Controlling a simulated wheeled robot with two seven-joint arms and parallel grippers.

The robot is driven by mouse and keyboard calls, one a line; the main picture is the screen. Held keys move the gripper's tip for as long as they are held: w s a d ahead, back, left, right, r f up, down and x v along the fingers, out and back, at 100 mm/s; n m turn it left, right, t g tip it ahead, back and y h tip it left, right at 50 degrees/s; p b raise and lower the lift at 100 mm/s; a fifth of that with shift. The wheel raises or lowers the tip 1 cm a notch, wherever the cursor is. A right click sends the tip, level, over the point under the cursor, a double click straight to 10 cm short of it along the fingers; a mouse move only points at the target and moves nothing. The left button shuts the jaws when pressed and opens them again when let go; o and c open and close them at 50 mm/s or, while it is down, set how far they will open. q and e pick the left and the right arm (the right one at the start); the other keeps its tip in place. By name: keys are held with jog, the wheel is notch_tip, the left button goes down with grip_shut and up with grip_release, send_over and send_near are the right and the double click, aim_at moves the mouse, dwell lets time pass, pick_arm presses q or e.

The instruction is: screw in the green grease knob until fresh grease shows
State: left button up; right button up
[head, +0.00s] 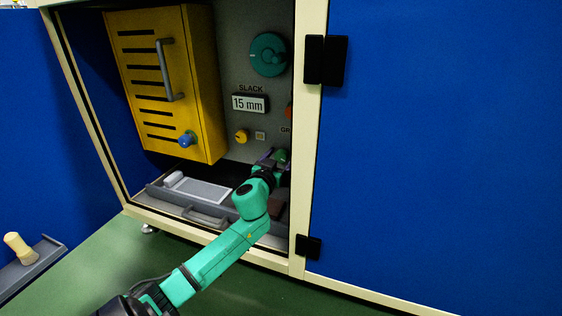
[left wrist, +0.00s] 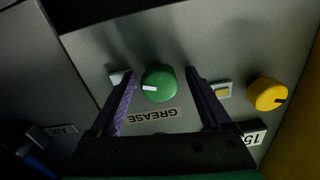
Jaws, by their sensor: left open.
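The green grease knob (left wrist: 158,83) sits on the grey panel in the left wrist view, with a white mark pointing left. Its GREASE label (left wrist: 152,115) appears upside down beside it. My left gripper (left wrist: 158,74) is open, with one finger on each side of the knob and visible gaps between. In the head view my left gripper (head: 273,161) reaches into the cabinet and largely covers the knob (head: 282,155). A small pale-framed square (left wrist: 222,89) with a yellowish centre is beside the right finger. My right gripper is not in view.
A yellow knob (left wrist: 269,94) and the 15 mm display (head: 249,103) are nearby. A yellow slotted door (head: 150,85) with a handle stands left of the panel, and a teal dial (head: 268,54) is above. A grey tray (head: 205,217) lies below; a cream post (head: 309,150) borders the right.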

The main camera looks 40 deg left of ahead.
pick_arm(q)
grip_shut()
jog(key=shift+m+p, duration=0.6)
jog(key=shift+m, duration=0.2)
jog(key=shift+r+m+p, duration=0.1)
jog(key=shift+m+p, duration=0.5)
jog(key=shift+m, duration=0.6)
jog(key=m+p, duration=0.1)
jog(key=m, duration=0.2)
jog(key=shift+d+m, duration=0.1)
jog(key=shift+m, duration=0.8)
jog(key=shift+f, duration=0.2)
grip_release()
